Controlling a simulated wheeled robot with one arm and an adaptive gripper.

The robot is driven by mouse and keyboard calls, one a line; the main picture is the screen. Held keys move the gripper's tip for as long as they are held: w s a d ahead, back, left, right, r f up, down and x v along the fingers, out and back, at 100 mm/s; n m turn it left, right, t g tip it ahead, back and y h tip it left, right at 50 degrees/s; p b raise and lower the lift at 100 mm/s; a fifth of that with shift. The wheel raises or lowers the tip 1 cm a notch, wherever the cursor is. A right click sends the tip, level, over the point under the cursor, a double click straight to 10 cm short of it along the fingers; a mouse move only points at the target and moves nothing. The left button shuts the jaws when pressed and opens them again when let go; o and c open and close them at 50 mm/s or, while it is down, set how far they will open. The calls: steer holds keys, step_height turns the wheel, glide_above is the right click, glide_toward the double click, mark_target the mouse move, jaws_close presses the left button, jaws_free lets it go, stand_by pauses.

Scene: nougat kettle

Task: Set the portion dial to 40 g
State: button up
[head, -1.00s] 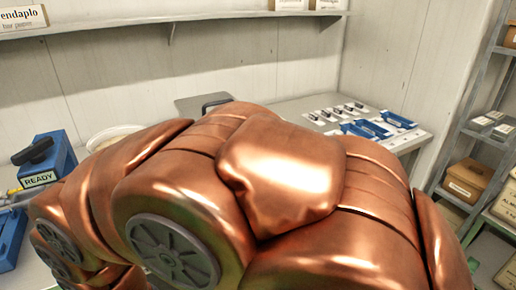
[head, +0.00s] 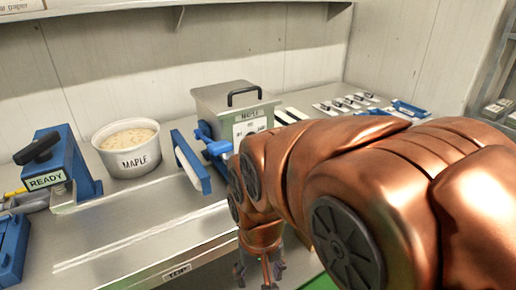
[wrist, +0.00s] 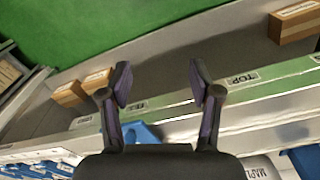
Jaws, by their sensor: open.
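A steel hopper box (head: 236,106) with a black handle stands on the bench, labelled MAPLE. A white plate (head: 252,124) with small marks is on its front; the marks are too small to read and my arm covers the lower part. I cannot make out a dial pointer. My gripper (wrist: 160,82) is open and empty in the wrist view, over the bench's front edge. In the head view my gripper (head: 259,272) hangs low at the bench front, its fingers partly cut off by the frame.
A white MAPLE tub (head: 130,148) and a blue press marked READY (head: 58,172) stand at left. Blue trays and small dark-handled items (head: 345,103) are at back right. The wrist view shows cardboard boxes (wrist: 292,22) and green floor.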

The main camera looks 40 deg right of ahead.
steer(key=w+d+f+m+t+h+b, duration=0.15)
steer(key=w+d+m+h+b, duration=0.3)
steer(key=d, duration=0.65)
steer(key=w+d+f+m+t+h+b, duration=0.1)
steer(key=w+d+m+t+h+b, duration=0.15)
steer(key=d+m+b, duration=0.5)
steer(key=s+d+r+m+t+h+b, duration=0.1)
steer(key=s+d+r+t+h+b, duration=0.15)
steer(key=d+r+h, duration=0.95)
steer(key=w+a+r+n+t+y+b, duration=0.1)
steer(key=w+r+n+t+y+b, duration=0.2)
steer(key=w+r+n+t+y, duration=0.6)
steer(key=w+a+f+n+t+y+b, duration=0.1)
steer(key=w+a+f+n+y+b, duration=0.15)
steer(key=a+n+y, duration=0.35)
steer(key=w+a+f+n+t+y+b, duration=0.1)
steer(key=w+a+f+n+y, duration=0.2)
steer(key=a+n, duration=0.45)
steer(key=shift+w+d+f+b, duration=0.2)
steer(key=shift+w+b, duration=0.1)
steer(key=shift+w, duration=0.7)
steer(key=shift+w+d+f+b, duration=0.2)
steer(key=shift+w+b, duration=0.1)
steer(key=shift+w, duration=0.7)
steer(key=shift+w+d+f+b, duration=0.2)
steer(key=shift+w+b, duration=0.1)
steer(key=shift+w, duration=0.7)
